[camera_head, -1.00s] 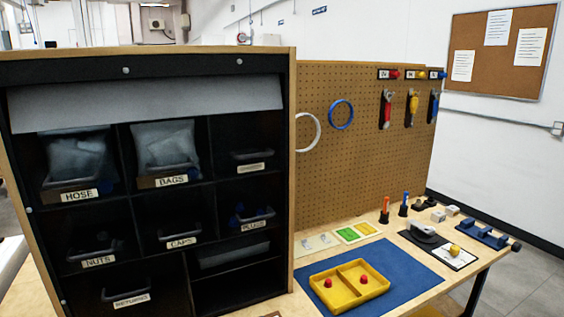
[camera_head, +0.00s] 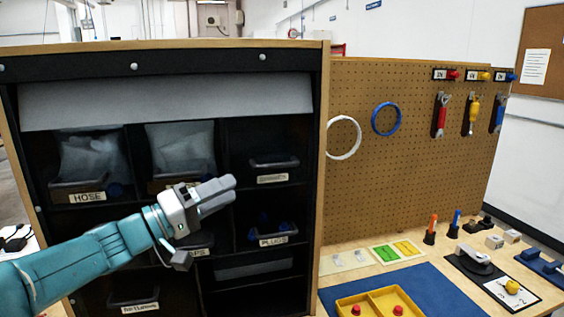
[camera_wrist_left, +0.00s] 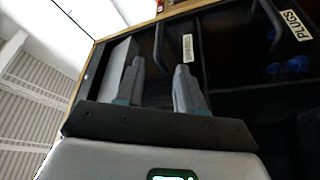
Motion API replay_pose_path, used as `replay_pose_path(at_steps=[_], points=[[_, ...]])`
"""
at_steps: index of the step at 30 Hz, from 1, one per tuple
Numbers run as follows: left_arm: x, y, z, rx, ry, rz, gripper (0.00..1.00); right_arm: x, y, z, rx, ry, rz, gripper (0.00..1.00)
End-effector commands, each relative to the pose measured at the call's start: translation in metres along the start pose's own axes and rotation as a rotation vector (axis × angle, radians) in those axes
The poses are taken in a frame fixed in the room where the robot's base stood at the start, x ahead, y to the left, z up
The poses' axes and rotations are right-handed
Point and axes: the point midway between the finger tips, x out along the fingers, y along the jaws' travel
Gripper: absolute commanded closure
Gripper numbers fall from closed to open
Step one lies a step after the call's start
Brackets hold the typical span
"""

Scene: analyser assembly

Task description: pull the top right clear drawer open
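The top right clear drawer (camera_head: 254,163) sits shut in the dark cabinet. Its dark bar handle (camera_head: 275,163) is above a white label (camera_head: 272,179) too small to read. My left gripper (camera_head: 233,189) is in front of the cabinet, left of and slightly below that handle, and covers part of the middle column. In the left wrist view the fingers (camera_wrist_left: 158,76) stand apart with nothing between them. A bar handle (camera_wrist_left: 159,46) and a label (camera_wrist_left: 187,47) show beyond the fingertips, apart from them. My right gripper is not in view.
The plugs drawer (camera_head: 272,240) with blue parts is just below; it also shows in the left wrist view (camera_wrist_left: 296,25). A grey flap (camera_head: 170,100) hangs above the top row. The pegboard (camera_head: 400,180) and a blue mat (camera_head: 440,285) are to the right.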

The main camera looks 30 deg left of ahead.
Motion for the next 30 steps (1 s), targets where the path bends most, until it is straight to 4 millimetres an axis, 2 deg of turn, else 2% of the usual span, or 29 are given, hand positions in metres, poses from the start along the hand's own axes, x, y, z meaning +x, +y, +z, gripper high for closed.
replay_pose_path(at_steps=[1,9,15,21,29,30], points=[[0.013,0.005,-0.001,-0.004,-0.005,0.004,0.62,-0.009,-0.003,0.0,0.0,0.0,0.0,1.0],[0.079,0.004,0.0,-0.005,-0.006,0.001,0.62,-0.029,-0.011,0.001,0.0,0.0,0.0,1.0],[0.115,0.002,0.0,-0.004,-0.005,0.001,0.62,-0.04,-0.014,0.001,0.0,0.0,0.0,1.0],[0.131,-0.001,0.001,-0.003,-0.005,0.0,0.62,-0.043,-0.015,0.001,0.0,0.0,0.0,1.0],[0.132,-0.002,0.001,-0.003,-0.004,0.0,0.62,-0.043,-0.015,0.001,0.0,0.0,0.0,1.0],[0.132,-0.002,0.001,-0.003,-0.004,0.0,0.75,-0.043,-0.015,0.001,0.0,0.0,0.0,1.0]])
